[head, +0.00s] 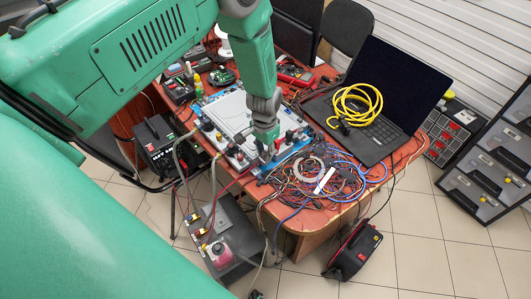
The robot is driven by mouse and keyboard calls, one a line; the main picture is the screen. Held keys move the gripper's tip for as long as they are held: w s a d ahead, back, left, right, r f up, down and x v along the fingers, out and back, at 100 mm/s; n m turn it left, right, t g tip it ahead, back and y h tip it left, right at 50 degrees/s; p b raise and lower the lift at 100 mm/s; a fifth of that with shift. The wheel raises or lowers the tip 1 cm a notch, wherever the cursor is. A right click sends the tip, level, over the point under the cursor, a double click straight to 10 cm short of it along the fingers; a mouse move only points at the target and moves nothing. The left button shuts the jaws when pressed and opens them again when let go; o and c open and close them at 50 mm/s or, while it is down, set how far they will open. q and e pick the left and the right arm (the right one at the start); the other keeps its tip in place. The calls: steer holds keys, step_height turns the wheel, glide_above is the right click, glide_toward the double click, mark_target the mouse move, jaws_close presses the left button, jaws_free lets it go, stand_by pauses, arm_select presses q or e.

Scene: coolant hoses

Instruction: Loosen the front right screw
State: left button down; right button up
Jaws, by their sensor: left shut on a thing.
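A pale plate with blue edges (226,112) lies on the red-brown table, with small dark knobs and fittings along its near side. My green left arm reaches down from above to the plate. My left gripper (266,148) is at the plate's front right part, pointing down, and is shut on a small part there, which appears to be the front right screw. The gripper hides most of that screw, so its turn and height cannot be told. My right gripper is not in view.
Tangled wires (322,178) cover the table right of the plate. An open black laptop (384,100) with a coiled yellow cable (355,104) stands behind them. Hoses run from the plate's left side to a grey box (232,232) below. Tools crowd the table's back left.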

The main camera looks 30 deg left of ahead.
mark_target(265, 151)
arm_select(q)
steer(key=n+b, duration=0.1)
steer(key=n, duration=0.5)
steer(key=shift+w+b, duration=0.15)
steer(key=shift+b, duration=0.15)
steer(key=n, duration=0.6)
steer(key=shift+b, duration=0.35)
steer(key=shift+r+n, duration=0.1)
steer(key=shift+n, duration=0.2)
steer(key=c, duration=1.4)
jaws_free()
steer(key=shift+c, duration=0.2)
steer(key=shift+r, duration=0.5)
step_height(265, 151, up, 11)
